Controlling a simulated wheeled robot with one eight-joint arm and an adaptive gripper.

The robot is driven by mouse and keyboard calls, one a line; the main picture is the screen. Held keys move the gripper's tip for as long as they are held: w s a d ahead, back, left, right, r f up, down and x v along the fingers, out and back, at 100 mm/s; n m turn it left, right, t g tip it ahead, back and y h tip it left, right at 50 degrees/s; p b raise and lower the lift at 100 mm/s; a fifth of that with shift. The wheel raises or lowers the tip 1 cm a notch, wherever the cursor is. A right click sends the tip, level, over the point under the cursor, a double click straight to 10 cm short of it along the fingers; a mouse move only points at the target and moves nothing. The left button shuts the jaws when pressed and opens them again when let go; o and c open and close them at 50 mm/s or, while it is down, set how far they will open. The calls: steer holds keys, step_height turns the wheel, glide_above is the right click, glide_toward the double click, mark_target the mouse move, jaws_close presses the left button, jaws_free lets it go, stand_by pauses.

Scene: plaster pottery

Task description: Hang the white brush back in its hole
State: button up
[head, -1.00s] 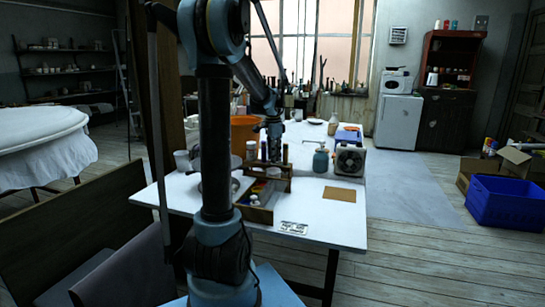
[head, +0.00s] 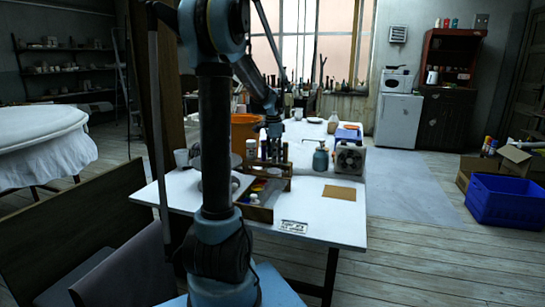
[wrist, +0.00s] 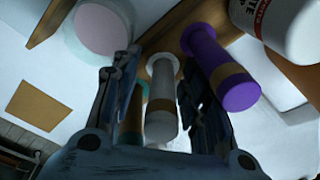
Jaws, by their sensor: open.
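The white brush (wrist: 163,95), with a tan band, is between my gripper's two fingers in the wrist view. Its collar meets the wooden rack (wrist: 170,38), and it appears to be in a hole there. My gripper (wrist: 165,100) is open around it, with a finger on each side. A purple brush (wrist: 215,65) is in the rack just right of the right finger. A teal brush (wrist: 131,118) shows partly behind the left finger. In the head view my gripper (head: 274,132) is over the rack (head: 268,167) on the table, and the white brush is too small to make out.
A white labelled jar (wrist: 285,28) and a pale round-topped container (wrist: 103,27) are close to the rack. A brown card (head: 339,193), a teal bottle (head: 320,158) and a boxy fan (head: 349,159) are on the white table (head: 325,225). Its front right is mostly clear.

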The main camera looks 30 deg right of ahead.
step_height(320, 180, up, 10)
steer(key=shift+f, duration=0.1)
stand_by(0.4)
steer(key=s+a+f+n, duration=0.1)
steer(key=s+a+n, duration=0.15)
steer(key=a, duration=0.55)
steer(key=s+a+f+n, duration=0.2)
steer(key=a+n, duration=0.2)
steer(key=a, duration=0.4)
steer(key=s+a+f+n, duration=0.1)
steer(key=s+a+n, duration=0.15)
steer(key=a, duration=0.65)
steer(key=s+a+f+n+t+y, duration=0.1)
steer(key=s+a+f+n, duration=1)
steer(key=s+a+f, duration=0.4)
steer(key=shift+s+a+f+n+t, duration=0.2)
steer(key=shift+s+a+n+t, duration=0.1)
steer(key=shift+s+n, duration=0.1)
